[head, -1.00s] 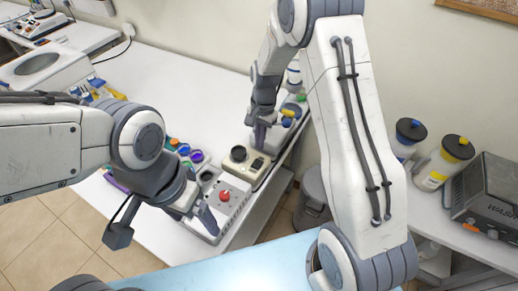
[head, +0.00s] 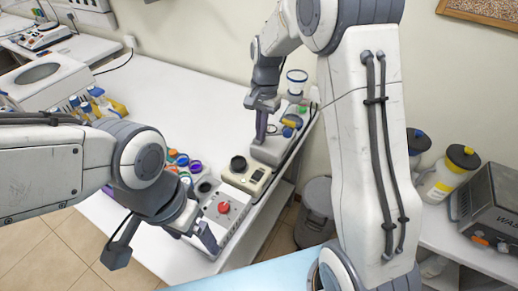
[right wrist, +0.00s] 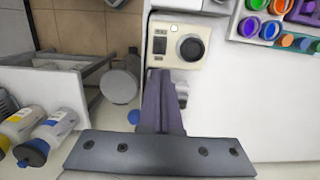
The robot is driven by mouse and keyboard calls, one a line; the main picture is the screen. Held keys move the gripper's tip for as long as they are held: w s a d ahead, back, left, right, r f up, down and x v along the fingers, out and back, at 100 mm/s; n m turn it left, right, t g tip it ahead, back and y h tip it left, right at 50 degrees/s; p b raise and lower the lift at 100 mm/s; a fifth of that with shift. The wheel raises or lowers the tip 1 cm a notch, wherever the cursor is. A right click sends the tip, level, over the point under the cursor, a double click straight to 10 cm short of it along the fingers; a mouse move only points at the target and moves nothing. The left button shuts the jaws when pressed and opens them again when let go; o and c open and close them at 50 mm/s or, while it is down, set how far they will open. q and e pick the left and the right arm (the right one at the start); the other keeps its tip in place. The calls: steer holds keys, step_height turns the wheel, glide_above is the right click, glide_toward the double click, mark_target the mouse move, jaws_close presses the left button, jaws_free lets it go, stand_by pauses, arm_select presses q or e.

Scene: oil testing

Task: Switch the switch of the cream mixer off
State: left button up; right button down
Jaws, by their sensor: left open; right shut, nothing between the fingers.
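The cream mixer (head: 247,178) is a cream box with a round black top and a small dark panel. It stands on the white table near its right edge, and shows at the top of the right wrist view (right wrist: 206,63). The panel (right wrist: 159,44) is small, and I cannot tell the switch position. My right gripper (head: 261,138) is shut and empty, pointing down just behind the mixer in the head view. In the right wrist view its fingers (right wrist: 164,100) end close to the mixer's lower edge; contact cannot be told. My left gripper (head: 205,236) is open beside the red-button box.
A white box with a red button (head: 224,207) stands in front of the mixer. A grey device (head: 272,152) stands behind it. Coloured caps (head: 183,160) lie left of it. A grey bin (head: 315,205) stands on the floor at right. The table's middle is clear.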

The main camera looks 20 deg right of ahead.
mark_target(255, 176)
arm_select(q)
step_height(255, 176, down, 3)
steer(key=shift+r+b, duration=0.2)
steer(key=shift+b, duration=0.65)
arm_select(e)
steer(key=shift+s+a+r, duration=0.1)
steer(key=shift+s+a, duration=0.1)
steer(key=shift+a, duration=0.25)
steer(key=f+p, duration=0.1)
steer(key=f, duration=0.3)
steer(key=s+f+p, duration=0.1)
steer(key=f, duration=0.4)
steer(key=a+f+p, duration=0.1)
steer(key=f, duration=0.3)
steer(key=shift+s+f, duration=0.15)
steer(key=shift+f, duration=0.1)
steer(key=shift+a+f, duration=0.1)
steer(key=shift+f, duration=0.1)
arm_select(q)
step_height(255, 176, up, 3)
steer(key=shift+f, duration=0.1)
